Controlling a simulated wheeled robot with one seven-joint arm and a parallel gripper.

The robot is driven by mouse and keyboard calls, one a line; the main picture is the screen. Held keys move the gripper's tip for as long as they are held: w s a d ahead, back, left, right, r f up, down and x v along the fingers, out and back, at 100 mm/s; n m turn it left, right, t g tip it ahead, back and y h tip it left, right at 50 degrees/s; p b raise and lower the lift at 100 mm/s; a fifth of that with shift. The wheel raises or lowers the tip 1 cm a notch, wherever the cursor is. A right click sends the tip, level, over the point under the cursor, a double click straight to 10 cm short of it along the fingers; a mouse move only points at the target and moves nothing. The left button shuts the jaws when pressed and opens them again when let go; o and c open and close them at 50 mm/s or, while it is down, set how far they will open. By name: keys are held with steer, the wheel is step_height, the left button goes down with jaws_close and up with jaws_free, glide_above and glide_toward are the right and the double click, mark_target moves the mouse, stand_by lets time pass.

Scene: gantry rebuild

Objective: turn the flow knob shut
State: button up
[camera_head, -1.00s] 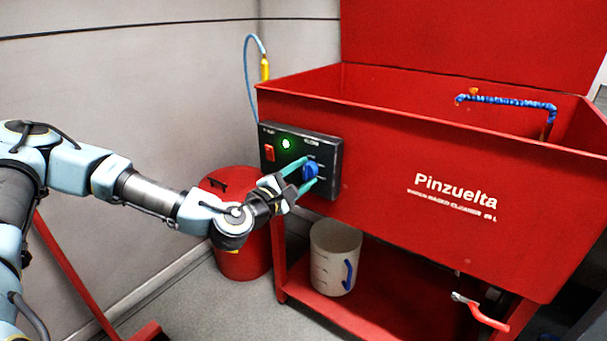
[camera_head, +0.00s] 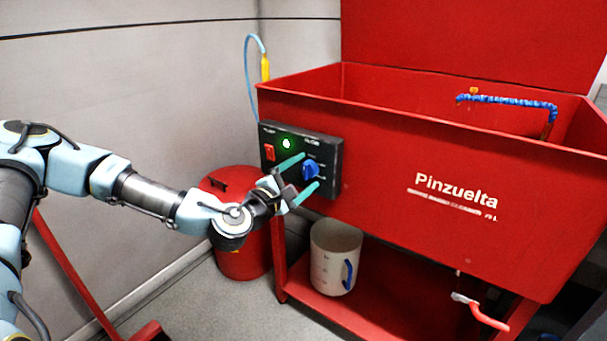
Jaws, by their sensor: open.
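The blue flow knob (camera_head: 310,170) sits on the right part of the black control panel (camera_head: 328,155), on the front of the red parts washer. My gripper (camera_head: 304,172) is open in front of the panel. Its two teal fingers are spread, one above and to the left of the knob and one below it. A gap shows between the fingers and the knob. The knob's exact pointer angle is too small to read.
A red drum (camera_head: 240,258) stands below my wrist. A beige bucket (camera_head: 334,258) stands on the washer's lower shelf. A red-handled valve (camera_head: 484,314) is at the lower right.

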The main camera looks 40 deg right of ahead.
steer(key=p+v, duration=0.1)
steer(key=v, duration=0.9)
steer(key=shift+a, duration=0.25)
